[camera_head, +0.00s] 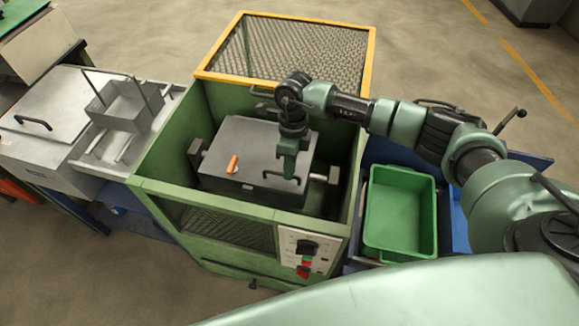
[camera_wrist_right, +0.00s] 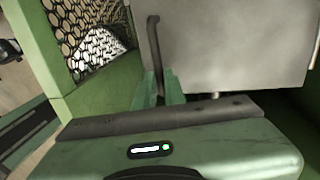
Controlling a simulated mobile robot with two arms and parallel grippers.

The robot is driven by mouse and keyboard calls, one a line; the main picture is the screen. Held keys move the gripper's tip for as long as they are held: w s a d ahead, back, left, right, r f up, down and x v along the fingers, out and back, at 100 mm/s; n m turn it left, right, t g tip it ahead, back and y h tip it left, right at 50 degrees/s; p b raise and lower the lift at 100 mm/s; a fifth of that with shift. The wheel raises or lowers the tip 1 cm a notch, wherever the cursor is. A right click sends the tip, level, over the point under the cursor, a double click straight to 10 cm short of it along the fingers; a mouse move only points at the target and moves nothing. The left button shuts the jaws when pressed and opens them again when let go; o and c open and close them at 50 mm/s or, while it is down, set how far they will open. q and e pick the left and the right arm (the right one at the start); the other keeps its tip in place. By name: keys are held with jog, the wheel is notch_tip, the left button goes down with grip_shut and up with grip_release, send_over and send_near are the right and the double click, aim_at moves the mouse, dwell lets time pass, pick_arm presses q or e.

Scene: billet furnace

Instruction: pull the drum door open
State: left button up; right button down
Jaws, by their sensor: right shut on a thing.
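The grey drum (camera_head: 258,140) sits inside the open green machine. The door looks shut. My right gripper (camera_head: 291,177) reaches down to this handle and is shut on it. In the right wrist view, the gripper fingers (camera_wrist_right: 165,92) close around the dark handle (camera_wrist_right: 154,50), with the grey drum face (camera_wrist_right: 225,45) beside it. The exact grip is partly hidden. My left gripper is not in view.
The machine's yellow-framed mesh lid (camera_head: 290,48) stands open at the back. A control panel (camera_head: 304,250) with a black knob is at the front right. A green bin (camera_head: 400,212) stands to the right. A grey bench with a metal basket (camera_head: 125,105) is at the left.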

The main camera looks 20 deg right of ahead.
jog(key=shift+w+r, duration=0.1)
jog(key=shift+r, duration=0.15)
dwell(0.3)
